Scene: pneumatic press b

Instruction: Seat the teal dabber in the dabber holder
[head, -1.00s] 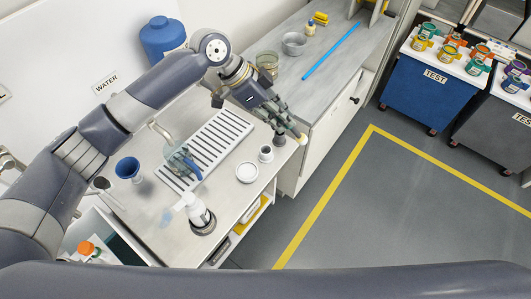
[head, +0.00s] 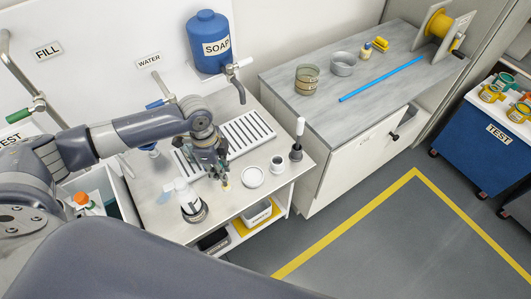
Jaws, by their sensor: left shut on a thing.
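My left gripper (head: 213,165) is shut and points down over the steel counter (head: 235,203), at the front edge of the slotted drain. A small piece with a pale yellowish tip (head: 226,183) shows just below its fingers, likely the dabber's end. The fingers hide the rest, and I see no teal on it. To the right stand a small white cup (head: 277,165) with a dark opening and a dark stand (head: 296,153) with a white handle (head: 300,127) upright in it. I cannot tell which is the dabber holder. My right gripper is not in view.
A white round dish (head: 252,177) lies right of the gripper. The slotted drain (head: 248,130) and soap tap (head: 238,85) are behind. A grey bench (head: 345,115) adjoins at right.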

